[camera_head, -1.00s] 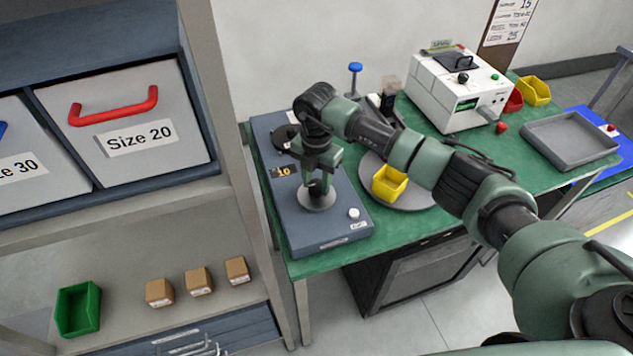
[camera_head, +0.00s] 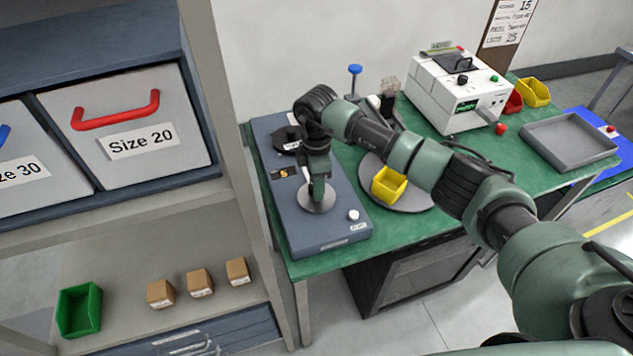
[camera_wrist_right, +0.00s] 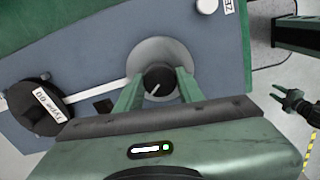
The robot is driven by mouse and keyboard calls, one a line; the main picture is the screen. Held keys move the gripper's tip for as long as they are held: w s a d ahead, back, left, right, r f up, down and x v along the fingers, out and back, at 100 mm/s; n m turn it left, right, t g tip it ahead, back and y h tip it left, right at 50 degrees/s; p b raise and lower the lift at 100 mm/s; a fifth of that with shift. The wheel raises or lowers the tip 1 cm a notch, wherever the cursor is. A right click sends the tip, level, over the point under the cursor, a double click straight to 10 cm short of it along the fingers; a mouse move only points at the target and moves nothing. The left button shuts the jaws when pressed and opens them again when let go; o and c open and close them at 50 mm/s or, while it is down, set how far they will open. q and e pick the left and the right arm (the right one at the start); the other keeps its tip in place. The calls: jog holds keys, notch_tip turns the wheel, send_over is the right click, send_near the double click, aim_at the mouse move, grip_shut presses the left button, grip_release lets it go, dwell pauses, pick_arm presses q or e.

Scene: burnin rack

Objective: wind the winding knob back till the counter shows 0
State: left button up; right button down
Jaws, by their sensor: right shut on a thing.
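The winding knob (camera_wrist_right: 158,78) is a black round knob with a white pointer line on a pale round disc (camera_wrist_right: 146,58). It sits on a blue-grey device (camera_head: 335,232) on the green bench. The counter (camera_head: 285,174) is a small dark window with orange digits, reading what looks like 5. My right gripper (camera_head: 317,192) points down at the knob. In the right wrist view its two green fingers (camera_wrist_right: 158,88) are at either side of the knob, shut on it. A dark claw-like end at the wrist view's right edge appears to be my left gripper (camera_wrist_right: 296,101); its jaw state is unclear.
A black reel (camera_wrist_right: 36,108) and a white button (camera_head: 353,214) are on the device. A round grey plate with a yellow bin (camera_head: 389,184) stands close to its right. A white tester (camera_head: 455,92) is behind. The shelf post (camera_head: 228,130) is at left.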

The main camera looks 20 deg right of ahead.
jog(key=shift+w+r+m, duration=0.1)
jog(key=shift+r+m, duration=0.05)
jog(key=shift+m, duration=0.45)
jog(key=c, duration=0.9)
grip_release()
jog(key=shift+r, duration=0.45)
notch_tip(320, 180, up, 7)
jog(key=shift+f+b, duration=0.1)
jog(key=shift+b, duration=1.05)
jog(key=shift+f, duration=0.1)
